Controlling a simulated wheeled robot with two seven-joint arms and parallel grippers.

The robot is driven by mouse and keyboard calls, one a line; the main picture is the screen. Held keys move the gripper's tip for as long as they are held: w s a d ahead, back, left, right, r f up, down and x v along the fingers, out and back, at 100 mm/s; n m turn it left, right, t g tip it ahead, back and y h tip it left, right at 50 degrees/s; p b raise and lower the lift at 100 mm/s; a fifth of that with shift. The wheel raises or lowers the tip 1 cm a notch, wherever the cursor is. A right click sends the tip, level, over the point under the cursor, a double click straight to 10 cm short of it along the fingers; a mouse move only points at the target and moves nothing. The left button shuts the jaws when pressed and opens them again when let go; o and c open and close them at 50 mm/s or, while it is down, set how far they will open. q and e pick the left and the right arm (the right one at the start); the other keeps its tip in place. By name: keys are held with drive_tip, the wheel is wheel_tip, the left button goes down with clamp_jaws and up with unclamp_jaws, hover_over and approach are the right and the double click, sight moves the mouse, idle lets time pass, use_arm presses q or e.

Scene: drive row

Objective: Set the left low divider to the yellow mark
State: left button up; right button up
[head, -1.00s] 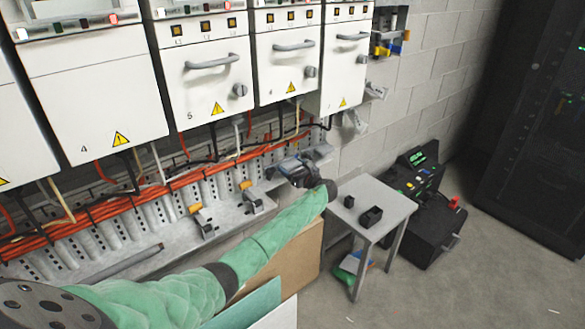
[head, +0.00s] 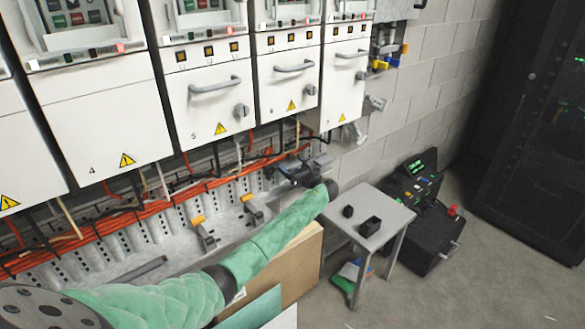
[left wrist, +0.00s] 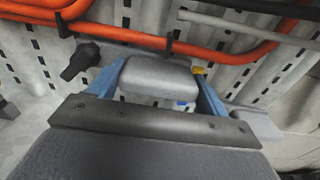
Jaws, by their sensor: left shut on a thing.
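My left gripper (head: 303,170) reaches to the right end of the grey ledge under the cabinets. In the left wrist view, its blue fingers (left wrist: 160,80) are shut on a grey rounded block (left wrist: 158,77), one finger at each side. I take this block for the left low divider, but cannot be sure. A black knob (left wrist: 82,60) sticks out left of it. A small yellow patch (left wrist: 197,71) shows at the block's right edge, partly hidden by the finger; I cannot tell whether it is the yellow mark. A small blue patch (left wrist: 183,103) shows below the block. My right gripper is not in view.
Two clamp-like pieces with orange tops (head: 198,221) (head: 247,197) stand on the ledge (head: 170,247). Orange cables (head: 150,208) run behind. A small grey table (head: 390,210) with black boxes stands to the right. A cardboard box (head: 285,268) is below my forearm.

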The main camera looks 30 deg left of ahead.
use_arm(q)
drive_tip(key=shift+w+r, duration=0.1)
drive_tip(key=shift+r, duration=0.25)
drive_tip(key=o, duration=1.3)
drive_tip(key=shift+o, duration=0.4)
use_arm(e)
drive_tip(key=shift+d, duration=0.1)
use_arm(q)
drive_tip(key=shift+f, duration=0.1)
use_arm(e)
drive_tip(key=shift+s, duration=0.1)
use_arm(q)
drive_tip(key=shift+d+f, duration=0.1)
drive_tip(key=shift+d, duration=0.1)
drive_tip(key=b+v, duration=0.2)
drive_tip(key=v, duration=0.4)
drive_tip(key=shift+d+b, duration=0.1)
drive_tip(key=shift+b, duration=0.25)
drive_tip(key=shift+s+d, duration=0.4)
drive_tip(key=shift+d, duration=0.1)
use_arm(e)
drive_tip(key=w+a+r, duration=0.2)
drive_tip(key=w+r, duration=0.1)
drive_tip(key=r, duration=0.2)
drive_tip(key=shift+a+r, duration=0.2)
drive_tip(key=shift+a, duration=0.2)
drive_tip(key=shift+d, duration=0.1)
